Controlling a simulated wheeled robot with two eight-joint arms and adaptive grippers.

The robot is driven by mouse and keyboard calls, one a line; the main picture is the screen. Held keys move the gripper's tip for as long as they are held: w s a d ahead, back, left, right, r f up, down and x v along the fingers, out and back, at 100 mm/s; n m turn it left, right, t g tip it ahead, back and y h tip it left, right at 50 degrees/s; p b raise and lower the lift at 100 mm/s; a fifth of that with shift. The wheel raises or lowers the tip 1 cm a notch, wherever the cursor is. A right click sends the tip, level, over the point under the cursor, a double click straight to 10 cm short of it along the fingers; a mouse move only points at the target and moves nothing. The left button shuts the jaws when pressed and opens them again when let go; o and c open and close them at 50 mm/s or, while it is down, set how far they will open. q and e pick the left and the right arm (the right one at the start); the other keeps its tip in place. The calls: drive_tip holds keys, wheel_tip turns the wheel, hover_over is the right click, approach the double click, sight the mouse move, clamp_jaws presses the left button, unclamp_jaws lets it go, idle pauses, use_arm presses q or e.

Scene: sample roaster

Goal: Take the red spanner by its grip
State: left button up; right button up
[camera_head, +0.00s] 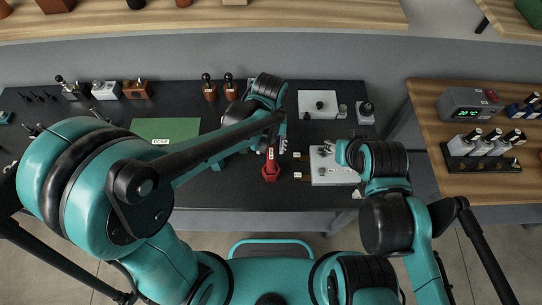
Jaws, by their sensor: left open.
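The red spanner (271,171) is on the dark bench top near its front edge, in the middle of the head view. Its wider red part is toward me, and a narrower red part with a small white label points away. My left gripper (281,136) is open, just beyond and slightly right of the spanner, partly hidden by my own arm. I cannot tell whether it touches the spanner. My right gripper (328,149) is over a pale plate to the right; its fingers are too small to read.
The pale plate (325,178) lies right of the spanner, and another white plate (312,112) lies behind it. A green mat (168,129) is at the left. Several small tools stand along the back. A wooden table (435,105) with a display box (470,106) is at the right.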

sight(271, 154)
use_arm(q)
drive_tip(key=f, duration=0.3)
drive_tip(key=f+b, duration=0.1)
drive_tip(key=f, duration=0.1)
drive_tip(key=shift+s+d+f, duration=0.15)
drive_tip(key=shift+s+f, duration=0.1)
clamp_jaws()
